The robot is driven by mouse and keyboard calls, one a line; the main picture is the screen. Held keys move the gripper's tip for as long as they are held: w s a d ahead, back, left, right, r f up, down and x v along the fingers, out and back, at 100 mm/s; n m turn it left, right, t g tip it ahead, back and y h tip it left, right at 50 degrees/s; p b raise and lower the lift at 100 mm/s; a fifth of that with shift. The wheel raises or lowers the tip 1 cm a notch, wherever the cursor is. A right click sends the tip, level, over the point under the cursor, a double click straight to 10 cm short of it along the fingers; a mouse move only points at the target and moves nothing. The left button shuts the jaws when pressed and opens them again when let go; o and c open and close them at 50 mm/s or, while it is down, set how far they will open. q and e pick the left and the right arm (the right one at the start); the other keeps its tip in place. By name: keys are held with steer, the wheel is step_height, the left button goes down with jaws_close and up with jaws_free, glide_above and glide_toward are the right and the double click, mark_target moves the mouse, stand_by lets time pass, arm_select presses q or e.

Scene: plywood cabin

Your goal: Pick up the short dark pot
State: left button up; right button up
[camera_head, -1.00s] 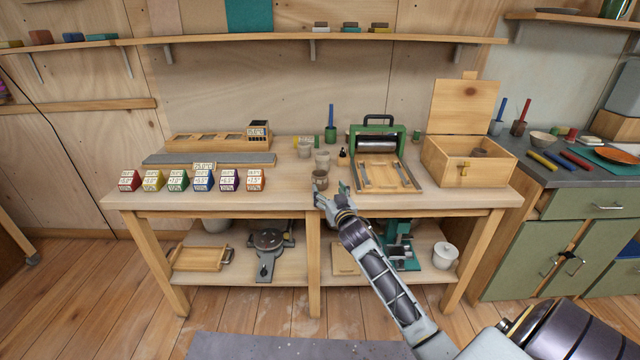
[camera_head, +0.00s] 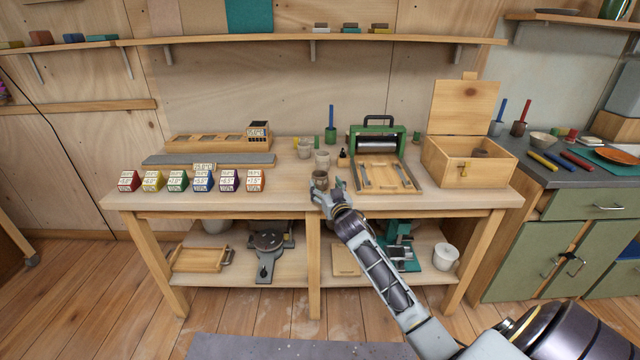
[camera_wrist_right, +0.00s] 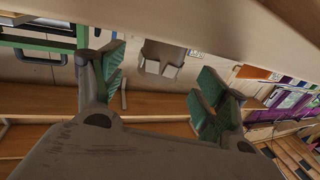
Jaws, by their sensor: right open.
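The short dark pot (camera_head: 320,179) stands upright on the workbench near its front edge, left of the green press. My right gripper (camera_head: 327,190) is open right at the pot, with its fingertips around or just in front of its lower part; the head view does not settle which. In the right wrist view the picture is turned over. A grey-brown pot shape (camera_wrist_right: 161,58) shows between the two spread green-padded fingers, with space on both sides, and I see no grip on it. My left gripper is not in view.
Two paler cups (camera_head: 322,159) (camera_head: 304,149) and a small dark bottle (camera_head: 343,153) stand behind the pot. The green press (camera_head: 378,133) is to the right, with an open wooden box (camera_head: 452,160) beyond. Several coloured blocks (camera_head: 204,181) line the bench's left.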

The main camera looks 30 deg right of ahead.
mark_target(322, 181)
steer(key=shift+w+d, duration=0.1)
steer(key=shift+w, duration=0.45)
steer(key=shift+b+x, duration=0.35)
steer(key=shift+x, duration=1.35)
steer(key=shift+w+r, duration=0.1)
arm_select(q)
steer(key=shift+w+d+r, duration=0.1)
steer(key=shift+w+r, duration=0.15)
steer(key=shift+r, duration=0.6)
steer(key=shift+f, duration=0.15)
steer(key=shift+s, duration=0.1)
arm_select(e)
steer(key=c, duration=1.2)
steer(key=shift+o, duration=0.2)
